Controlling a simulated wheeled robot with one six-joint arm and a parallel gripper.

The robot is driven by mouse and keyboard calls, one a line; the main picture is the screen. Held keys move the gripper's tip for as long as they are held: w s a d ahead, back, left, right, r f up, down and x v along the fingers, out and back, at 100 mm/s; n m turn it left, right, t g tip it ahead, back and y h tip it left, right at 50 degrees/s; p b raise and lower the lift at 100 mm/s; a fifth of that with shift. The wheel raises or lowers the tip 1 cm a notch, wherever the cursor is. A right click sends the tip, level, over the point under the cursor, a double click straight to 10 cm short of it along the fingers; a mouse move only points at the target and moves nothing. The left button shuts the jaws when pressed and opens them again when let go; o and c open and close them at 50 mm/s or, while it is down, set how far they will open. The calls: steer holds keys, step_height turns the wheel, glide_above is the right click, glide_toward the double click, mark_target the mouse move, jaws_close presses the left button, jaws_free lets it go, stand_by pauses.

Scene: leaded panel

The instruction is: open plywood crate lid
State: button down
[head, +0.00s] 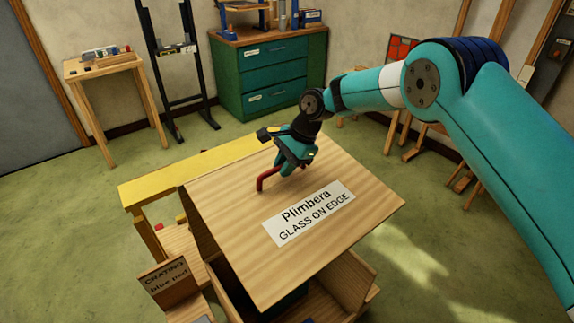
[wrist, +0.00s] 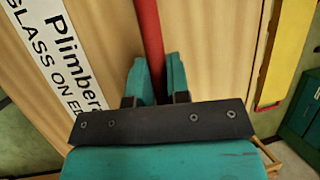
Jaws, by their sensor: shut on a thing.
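The plywood crate lid (head: 225,200) is a pale wooden panel with a white label (head: 309,213) reading "Plimbera GLASS ON EDGE". My gripper (head: 286,166) is shut on the red handle (head: 262,182) near the lid's far side. In the wrist view the red handle (wrist: 150,40) runs between the two teal fingers (wrist: 157,82). The plywood crate (head: 236,292) is below the lid, and parts of its inside show past the lid's near edges, so the lid looks raised or tilted off it. Most of the inside is hidden by the lid.
A yellow bench or frame (head: 150,188) stands behind and left of the crate. A wooden sign (head: 165,278) reading "CRATING blue pad" is at the near left. A green drawer cabinet (head: 262,75) and a small wooden table (head: 104,66) stand farther back. Green floor is open between.

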steer(key=shift+s+a+f, duration=0.1)
steer(key=shift+s+f, duration=0.05)
steer(key=shift+f, duration=0.05)
steer(key=c, duration=1.1)
jaws_free()
steer(key=v, duration=1.7)
steer(key=shift+d+r, duration=0.2)
steer(key=shift+d, duration=0.05)
